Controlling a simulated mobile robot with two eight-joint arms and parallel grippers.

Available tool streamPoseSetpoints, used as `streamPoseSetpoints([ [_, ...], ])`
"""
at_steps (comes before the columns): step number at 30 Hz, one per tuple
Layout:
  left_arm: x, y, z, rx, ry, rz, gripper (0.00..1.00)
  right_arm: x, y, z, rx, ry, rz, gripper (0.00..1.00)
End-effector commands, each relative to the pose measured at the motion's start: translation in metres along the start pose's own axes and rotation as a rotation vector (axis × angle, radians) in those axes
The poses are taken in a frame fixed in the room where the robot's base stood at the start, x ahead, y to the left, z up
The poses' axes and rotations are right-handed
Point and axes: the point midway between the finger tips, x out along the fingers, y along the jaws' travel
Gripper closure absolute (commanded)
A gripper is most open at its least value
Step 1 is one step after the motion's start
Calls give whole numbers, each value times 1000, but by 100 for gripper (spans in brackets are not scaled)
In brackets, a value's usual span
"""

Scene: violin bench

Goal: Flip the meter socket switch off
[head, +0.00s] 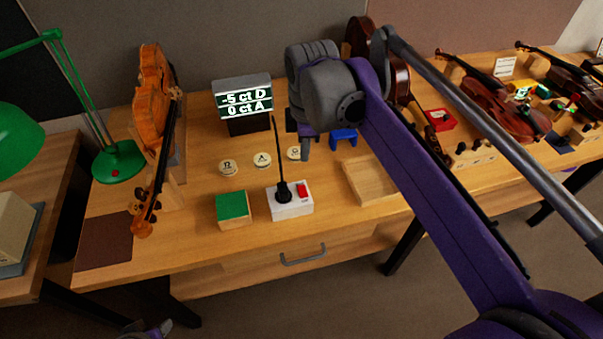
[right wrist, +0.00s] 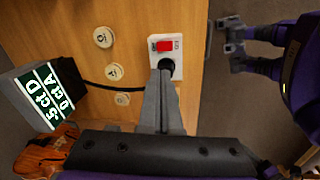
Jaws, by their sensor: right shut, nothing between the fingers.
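The meter socket (head: 292,207) is a small white box near the bench's front edge, with a black plug (head: 283,192) in it. Its red switch (head: 302,190) sits beside the plug. The switch also shows in the right wrist view (right wrist: 166,46); its tilt is hard to tell. A cable runs from the plug to the meter (head: 243,103), whose screen is lit with "-5 ct D" and "0 ct A". My right gripper (head: 305,155) is shut and empty, above the bench behind the socket. In the right wrist view its fingers (right wrist: 162,85) overlap the plug's side. My left gripper (right wrist: 236,45) is open before the bench.
A green-topped block (head: 232,208) stands left of the socket and a wooden tray (head: 370,182) to its right. Several round lettered discs (head: 262,160) lie behind. A violin (head: 155,100) on a stand is at left. More violins lie at right.

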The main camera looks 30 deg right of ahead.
Motion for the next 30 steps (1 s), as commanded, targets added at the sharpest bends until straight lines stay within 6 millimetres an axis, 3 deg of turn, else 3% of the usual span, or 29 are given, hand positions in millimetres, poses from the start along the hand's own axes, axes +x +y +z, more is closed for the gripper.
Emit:
streamPoseSetpoints([
  [6, 2, 0, 2, 0, -2, 0, 57, -2, -4, -1, -166, -3, -22, 100],
  [20, 2, 0, 2, 0, -2, 0, 57, 3, -4, -1, -180, -3, -23, 100],
  [26, 5, 0, 4, 0, -3, 0, 57, 32, -5, -1, -180, -3, -23, 100],
  [30, 7, 0, 6, 0, -5, 0, 57, 64, -6, -1, -180, -3, -23, 100],
])
